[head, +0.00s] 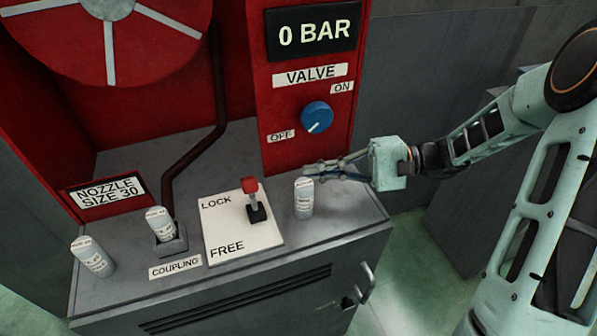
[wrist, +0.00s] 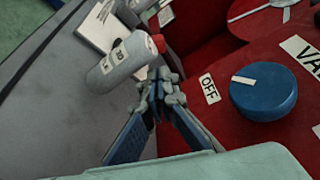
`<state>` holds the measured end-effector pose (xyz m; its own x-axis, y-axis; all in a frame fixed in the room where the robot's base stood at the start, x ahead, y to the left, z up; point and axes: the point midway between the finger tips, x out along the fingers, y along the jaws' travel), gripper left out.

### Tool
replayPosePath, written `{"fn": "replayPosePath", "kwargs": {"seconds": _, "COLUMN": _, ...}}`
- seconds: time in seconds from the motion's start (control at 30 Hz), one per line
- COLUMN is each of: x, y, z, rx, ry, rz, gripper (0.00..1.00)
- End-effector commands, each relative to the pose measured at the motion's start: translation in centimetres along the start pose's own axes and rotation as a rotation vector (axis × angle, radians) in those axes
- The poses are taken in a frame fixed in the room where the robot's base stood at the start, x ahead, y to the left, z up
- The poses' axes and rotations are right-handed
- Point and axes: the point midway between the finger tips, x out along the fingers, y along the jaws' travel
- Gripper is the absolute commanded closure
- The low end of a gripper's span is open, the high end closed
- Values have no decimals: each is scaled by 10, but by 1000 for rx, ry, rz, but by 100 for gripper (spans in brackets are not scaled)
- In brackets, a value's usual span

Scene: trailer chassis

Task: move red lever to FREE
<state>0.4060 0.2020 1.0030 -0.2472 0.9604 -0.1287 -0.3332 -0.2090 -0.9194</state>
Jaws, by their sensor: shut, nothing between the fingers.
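The red lever (head: 250,185) has a red knob on a short dark stem and stands on a white plate (head: 228,232) marked LOCK at the back and FREE at the front. Its knob is on the LOCK side of the plate. In the wrist view the red knob (wrist: 157,43) shows partly behind a white cylinder. My gripper (head: 308,172) is shut and empty, to the right of the lever and apart from it, behind and above the white cylinder (head: 303,198). In the wrist view my gripper's fingertips (wrist: 158,82) meet close beside that cylinder (wrist: 120,62).
A blue valve knob (head: 317,117) on the red panel points toward OFF, under a 0 BAR display (head: 313,33). White cylinders stand at the left (head: 92,258) and in the coupling socket (head: 160,224). A dark pipe (head: 200,140) rises behind. The cabinet's front edge is clear.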

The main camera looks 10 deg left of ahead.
Motion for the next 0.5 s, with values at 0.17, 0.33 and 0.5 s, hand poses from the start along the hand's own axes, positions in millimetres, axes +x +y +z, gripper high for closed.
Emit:
{"fn": "replayPosePath", "kwargs": {"seconds": 0.17, "x": 5, "y": 8, "z": -11, "rx": 48, "ry": -1, "rz": 26, "gripper": 100}}
{"fn": "replayPosePath", "kwargs": {"seconds": 0.33, "x": 8, "y": 3, "z": -14, "rx": 90, "ry": -1, "rz": 38, "gripper": 100}}
{"fn": "replayPosePath", "kwargs": {"seconds": 0.5, "x": 8, "y": -4, "z": -14, "rx": 108, "ry": 0, "rz": 40, "gripper": 100}}
